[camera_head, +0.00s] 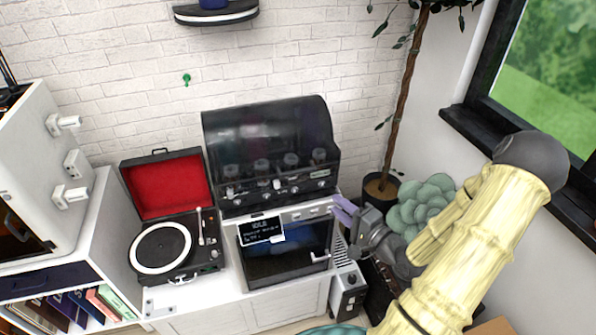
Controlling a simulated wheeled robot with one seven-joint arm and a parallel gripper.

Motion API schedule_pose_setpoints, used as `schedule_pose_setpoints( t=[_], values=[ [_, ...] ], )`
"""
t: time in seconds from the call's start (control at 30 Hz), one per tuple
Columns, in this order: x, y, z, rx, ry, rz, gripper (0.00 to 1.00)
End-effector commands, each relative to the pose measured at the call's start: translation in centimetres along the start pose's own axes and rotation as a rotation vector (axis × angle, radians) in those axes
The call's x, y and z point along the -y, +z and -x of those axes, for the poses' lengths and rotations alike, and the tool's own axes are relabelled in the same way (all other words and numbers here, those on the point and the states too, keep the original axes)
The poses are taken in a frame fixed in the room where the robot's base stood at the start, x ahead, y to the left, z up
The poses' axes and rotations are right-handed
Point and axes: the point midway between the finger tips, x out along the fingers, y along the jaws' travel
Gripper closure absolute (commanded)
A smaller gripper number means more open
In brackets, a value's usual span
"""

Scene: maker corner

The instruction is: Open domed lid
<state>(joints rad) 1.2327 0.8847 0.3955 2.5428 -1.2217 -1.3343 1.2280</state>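A dark, smoked see-through domed lid (262,135) with a curved side stands at the back of the counter, against the brick wall. Several round knobs or jars show through or below it. I cannot tell whether it is shut or partly raised. My gripper (338,211), with purple fingers, is in front of the lid's lower right and over the right end of the white panel. It seems apart from the lid. The finger gap is too small to judge, and no held object shows.
Below the lid is a dark-windowed box (290,262) with a small black sign (261,229). An open record player (162,247) with a red-lined cover stands at left. A potted plant (381,187) and a pale green succulent (420,205) stand at right, near my arm.

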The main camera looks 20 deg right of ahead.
Motion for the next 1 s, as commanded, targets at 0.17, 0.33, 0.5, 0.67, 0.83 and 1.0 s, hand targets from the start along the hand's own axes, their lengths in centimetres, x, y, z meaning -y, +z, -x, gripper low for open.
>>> schedule_pose_setpoints(
  t=[0.17,0.33,0.5,0.67,0.83,1.0],
  values=[
    [0.4,-0.1,0.2,-0.003,-0.027,-0.02,0.67],
    [0.3,-0.1,0.2,-0.003,-0.025,-0.018,0.67],
    [0.4,-0.1,-0.5,-0.001,-0.024,-0.017,0.67],
    [0.5,0.0,-2.6,0.002,-0.023,-0.018,0.67],
    [0.6,0.0,-5.6,0.001,-0.023,-0.017,0.67],
    [0.7,0.0,-8.6,0.0,-0.023,-0.017,0.67]
  ],
)
